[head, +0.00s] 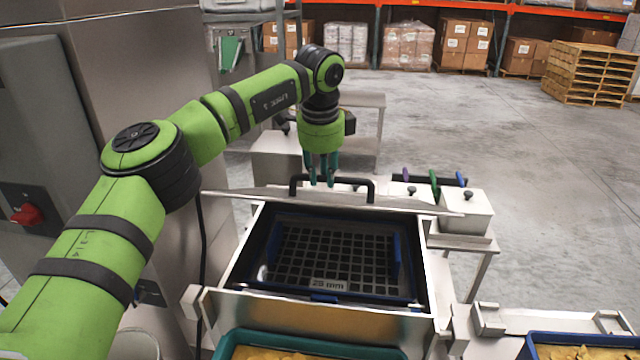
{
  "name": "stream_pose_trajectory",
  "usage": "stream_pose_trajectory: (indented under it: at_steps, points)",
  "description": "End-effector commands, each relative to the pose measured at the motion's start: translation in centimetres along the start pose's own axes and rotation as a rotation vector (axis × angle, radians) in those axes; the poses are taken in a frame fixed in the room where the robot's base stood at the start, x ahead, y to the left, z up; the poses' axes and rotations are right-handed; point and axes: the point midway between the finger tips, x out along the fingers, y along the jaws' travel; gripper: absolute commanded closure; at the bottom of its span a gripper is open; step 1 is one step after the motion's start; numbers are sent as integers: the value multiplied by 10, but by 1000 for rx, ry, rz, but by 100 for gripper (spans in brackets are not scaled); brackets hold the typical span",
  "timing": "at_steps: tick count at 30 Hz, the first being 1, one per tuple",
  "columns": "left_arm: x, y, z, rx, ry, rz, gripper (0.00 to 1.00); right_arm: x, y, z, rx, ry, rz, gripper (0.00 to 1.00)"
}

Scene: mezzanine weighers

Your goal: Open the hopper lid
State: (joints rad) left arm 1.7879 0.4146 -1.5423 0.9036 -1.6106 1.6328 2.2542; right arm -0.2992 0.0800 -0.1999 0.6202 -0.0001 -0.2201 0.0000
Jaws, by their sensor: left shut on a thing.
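The hopper lid (260,196) is a metal panel with a black bar handle (369,188). It stands raised at the back edge of the hopper (320,309), seen almost edge-on. The hopper mouth is uncovered and shows a dark screen grid (330,258) in a blue frame with a "25 mm" label. The exact finger contact is small in the picture. My right gripper is out of view.
Teal (230,346) and blue (530,345) bins with yellowish contents stand in front. A white lidded box (467,212) and coloured-handled tools (434,182) sit behind right. A steel cabinet (140,60) with a red knob (27,214) stands left. Open floor lies at right.

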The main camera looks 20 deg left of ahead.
Motion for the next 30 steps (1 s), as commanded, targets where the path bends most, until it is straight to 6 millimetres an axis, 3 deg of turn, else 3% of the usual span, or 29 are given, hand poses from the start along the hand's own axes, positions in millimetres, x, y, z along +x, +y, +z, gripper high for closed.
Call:
stream_pose_trajectory:
  at_steps: [12,30]
  points:
    - [-16,-25,0,-3,-2,-6,100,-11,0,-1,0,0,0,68]
    - [-18,-31,1,-1,-3,-4,100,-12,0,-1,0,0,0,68]
